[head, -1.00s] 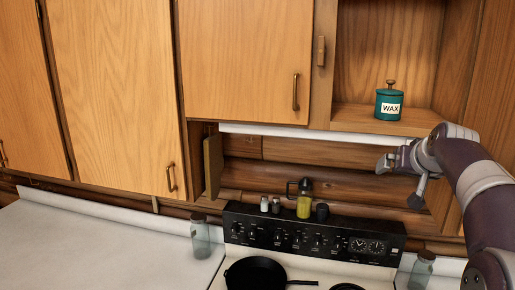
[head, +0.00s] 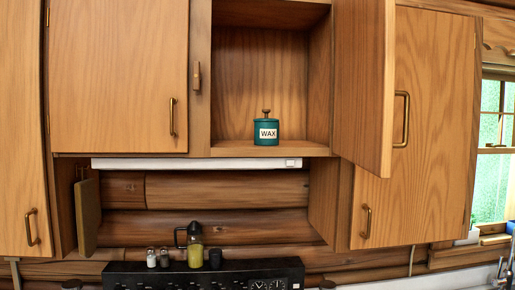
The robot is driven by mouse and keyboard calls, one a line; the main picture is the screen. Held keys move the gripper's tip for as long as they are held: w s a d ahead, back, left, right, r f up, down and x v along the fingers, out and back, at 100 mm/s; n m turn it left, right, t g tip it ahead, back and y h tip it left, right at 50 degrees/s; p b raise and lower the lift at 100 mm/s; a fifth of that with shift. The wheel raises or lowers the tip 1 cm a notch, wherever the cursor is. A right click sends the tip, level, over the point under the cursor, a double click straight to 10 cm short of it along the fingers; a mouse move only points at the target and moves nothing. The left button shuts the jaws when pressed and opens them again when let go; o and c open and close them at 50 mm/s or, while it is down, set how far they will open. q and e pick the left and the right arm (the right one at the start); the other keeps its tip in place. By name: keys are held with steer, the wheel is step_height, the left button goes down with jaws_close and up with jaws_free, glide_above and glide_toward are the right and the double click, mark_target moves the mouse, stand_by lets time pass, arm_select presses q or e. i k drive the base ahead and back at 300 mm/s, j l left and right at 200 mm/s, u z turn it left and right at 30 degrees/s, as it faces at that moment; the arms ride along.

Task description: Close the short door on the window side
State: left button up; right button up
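The short door on the window side (head: 362,85) is a wooden cabinet door, and it stands open. It is hinged at the right of an open cubby and juts out toward me, with its inner face showing. Its brass handle (head: 403,120) sticks out on its right side. Inside the cubby (head: 262,60) a teal jar labelled WAX (head: 266,131) stands on the shelf. Neither of my grippers is in view.
A shut short door (head: 118,75) is left of the cubby. A tall shut door (head: 415,130) is behind and right of the open one, beside the window (head: 493,140). Below are the stove's control panel (head: 200,274) and a yellow-filled bottle (head: 195,257).

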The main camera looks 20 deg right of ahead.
mark_target(365, 92)
steer(key=l+z, duration=0.45)
steer(key=l, duration=1.05)
steer(key=k, duration=0.05)
